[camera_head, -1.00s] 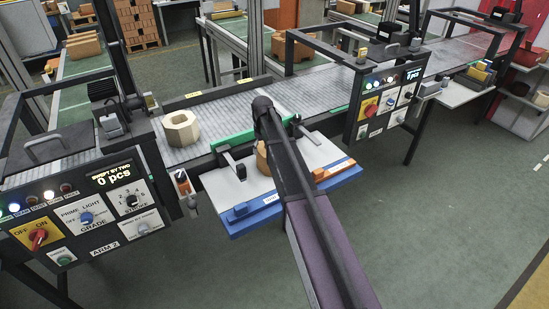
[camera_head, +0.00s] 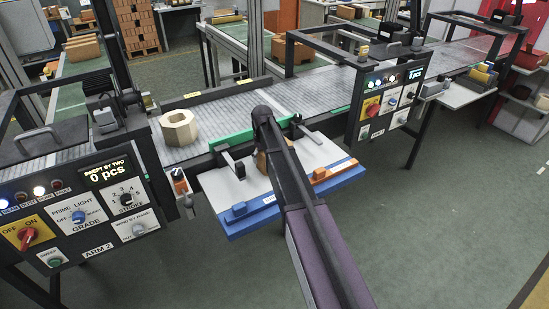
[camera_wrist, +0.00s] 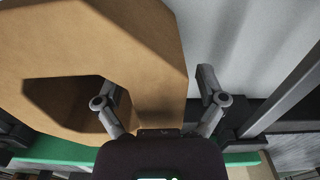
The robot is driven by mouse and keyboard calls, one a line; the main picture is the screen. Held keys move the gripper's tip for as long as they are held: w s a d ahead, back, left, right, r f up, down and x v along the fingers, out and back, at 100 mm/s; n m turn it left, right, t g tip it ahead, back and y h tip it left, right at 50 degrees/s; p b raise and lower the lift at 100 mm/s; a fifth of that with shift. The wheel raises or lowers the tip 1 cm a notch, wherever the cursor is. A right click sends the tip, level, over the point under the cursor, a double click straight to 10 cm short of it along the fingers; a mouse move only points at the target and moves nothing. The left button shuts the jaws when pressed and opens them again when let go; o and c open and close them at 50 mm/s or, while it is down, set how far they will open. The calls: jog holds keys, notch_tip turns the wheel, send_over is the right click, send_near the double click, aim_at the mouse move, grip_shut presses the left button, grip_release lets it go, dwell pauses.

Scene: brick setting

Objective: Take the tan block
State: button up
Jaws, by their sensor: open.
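A tan block (camera_wrist: 150,60) with angled sides and a hole fills the upper left of the wrist view, very close. My gripper (camera_wrist: 158,82) is open. Its left finger shows in front of or inside the dark hole, and its right finger is outside the block's right side, so a wall of the block lies between them. I cannot tell whether either finger touches it. In the head view, a small part of the tan block (camera_head: 262,165) shows on the white tray (camera_head: 235,187), mostly hidden behind my arm, and my gripper is hidden there.
A paler octagonal ring (camera_head: 180,129) sits on the conveyor (camera_head: 235,112) behind the tray. A blue piece (camera_head: 238,210) and an orange strip (camera_head: 335,169) lie along the tray's front edge. Control panels (camera_head: 80,215) flank the tray. The floor in front is clear.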

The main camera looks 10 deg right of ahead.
dwell(0.3)
grip_shut()
jog(key=shift+r, duration=0.2)
dwell(0.4)
jog(key=shift+r+p, duration=1.7)
jog(key=shift+p, duration=0.25)
jog(key=s, duration=0.5)
jog(key=s+d, duration=0.1)
jog(key=s, duration=0.4)
jog(key=s+r+p, duration=0.1)
jog(key=s, duration=0.5)
jog(key=shift+d+r, duration=0.1)
jog(key=shift+d, duration=0.25)
